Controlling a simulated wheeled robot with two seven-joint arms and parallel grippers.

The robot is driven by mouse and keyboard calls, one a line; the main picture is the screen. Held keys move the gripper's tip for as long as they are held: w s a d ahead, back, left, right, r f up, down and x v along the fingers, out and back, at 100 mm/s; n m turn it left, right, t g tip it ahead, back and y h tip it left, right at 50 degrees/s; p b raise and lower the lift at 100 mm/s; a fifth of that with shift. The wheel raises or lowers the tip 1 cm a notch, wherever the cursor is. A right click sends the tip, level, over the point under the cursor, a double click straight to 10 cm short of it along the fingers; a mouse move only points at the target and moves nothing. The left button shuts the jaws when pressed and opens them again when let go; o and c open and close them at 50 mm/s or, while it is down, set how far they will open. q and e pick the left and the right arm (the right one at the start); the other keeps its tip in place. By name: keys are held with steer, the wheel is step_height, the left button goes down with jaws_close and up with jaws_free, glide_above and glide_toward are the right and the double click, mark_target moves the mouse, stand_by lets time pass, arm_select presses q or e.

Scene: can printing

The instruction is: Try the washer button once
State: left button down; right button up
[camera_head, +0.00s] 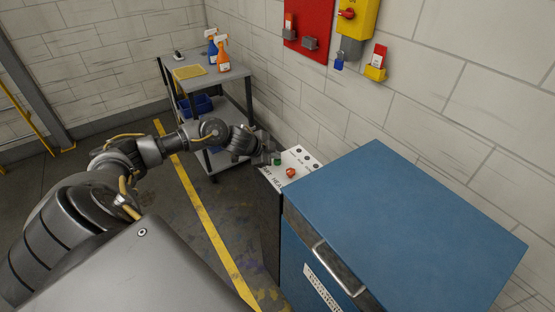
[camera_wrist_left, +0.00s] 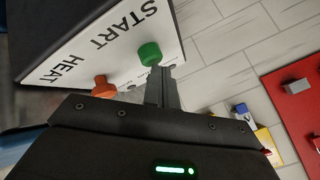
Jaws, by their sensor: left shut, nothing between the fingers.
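The white control panel (camera_head: 300,156) stands beside the blue machine (camera_head: 395,215). It carries a green button (camera_head: 277,161) and an orange-red button (camera_head: 291,173). My left gripper (camera_head: 268,153) reaches in from the left, shut and empty, with its tips close to the green button. In the left wrist view, the shut fingers (camera_wrist_left: 161,80) point at the green button (camera_wrist_left: 150,54), beside the word START. I cannot tell whether they touch it. The orange button (camera_wrist_left: 104,87) is beside the word HEAT, to the left of the fingers. My right gripper is not in view.
A grey cart (camera_head: 213,78) with spray bottles, a yellow cloth (camera_head: 189,72) and a blue bin stands behind the arm. A brick wall runs along the right, with a red board (camera_head: 309,25) and yellow switch box (camera_head: 357,18). A yellow line (camera_head: 205,215) crosses the floor.

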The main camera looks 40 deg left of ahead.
mark_target(275, 161)
arm_select(q)
steer(key=shift+f+b, duration=0.3)
steer(key=shift+f, duration=0.25)
stand_by(0.5)
steer(key=shift+r+p, duration=1.3)
steer(key=shift+p, duration=0.05)
steer(key=shift+r, duration=0.1)
step_height(275, 161, up, 5)
steer(key=p, duration=0.5)
